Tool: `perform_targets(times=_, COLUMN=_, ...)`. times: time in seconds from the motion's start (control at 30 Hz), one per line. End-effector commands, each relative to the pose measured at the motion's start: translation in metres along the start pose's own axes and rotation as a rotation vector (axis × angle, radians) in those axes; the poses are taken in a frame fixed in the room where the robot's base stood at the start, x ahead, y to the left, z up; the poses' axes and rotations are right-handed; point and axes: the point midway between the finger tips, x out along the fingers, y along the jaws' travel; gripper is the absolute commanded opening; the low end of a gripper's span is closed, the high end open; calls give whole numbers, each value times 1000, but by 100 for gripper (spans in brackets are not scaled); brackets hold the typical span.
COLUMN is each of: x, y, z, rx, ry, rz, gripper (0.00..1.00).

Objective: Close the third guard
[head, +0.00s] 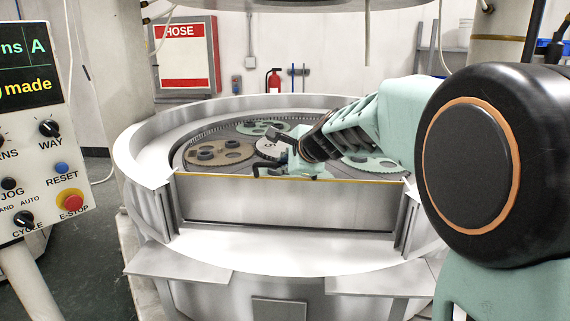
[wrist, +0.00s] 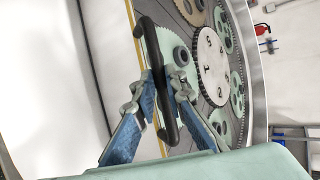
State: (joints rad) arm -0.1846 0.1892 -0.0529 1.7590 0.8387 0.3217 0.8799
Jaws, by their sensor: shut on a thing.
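The guard (head: 290,203) is a grey metal panel with a yellow top edge, standing in the front opening of the round lapping machine between two side rails. In the wrist view its pale face (wrist: 103,50) lies left of the yellow edge. A black bar handle (wrist: 146,45) sits at that edge. My gripper (wrist: 160,92) is shut on the handle, with one finger on each side of it. In the head view my gripper (head: 288,163) is at the middle of the guard's top edge, and the handle is partly hidden. No guard number is readable.
Inside the machine lie toothed carrier discs, one brown (head: 219,153) and others green, around a numbered centre disc (wrist: 210,65). A control panel (head: 40,140) with a red E-stop stands at left. Two metal shelves (head: 180,262) jut out at the machine's front.

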Motion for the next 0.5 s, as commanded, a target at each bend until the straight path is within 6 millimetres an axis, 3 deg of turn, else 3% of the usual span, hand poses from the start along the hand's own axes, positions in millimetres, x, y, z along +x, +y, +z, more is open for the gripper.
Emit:
perform_targets(times=0.03, x=-7, y=-24, z=-3, rx=1, ry=14, rz=-51, gripper=0)
perform_targets(times=0.07, x=-7, y=-24, z=-3, rx=1, ry=15, rz=-51, gripper=0)
perform_targets(times=0.1, x=-7, y=-24, z=-3, rx=1, ry=15, rz=-51, gripper=12)
perform_targets(times=0.27, x=-7, y=-24, z=-4, rx=1, ry=16, rz=-51, gripper=29)
perform_targets(times=0.5, x=-6, y=-23, z=-4, rx=0, ry=17, rz=-50, gripper=29)
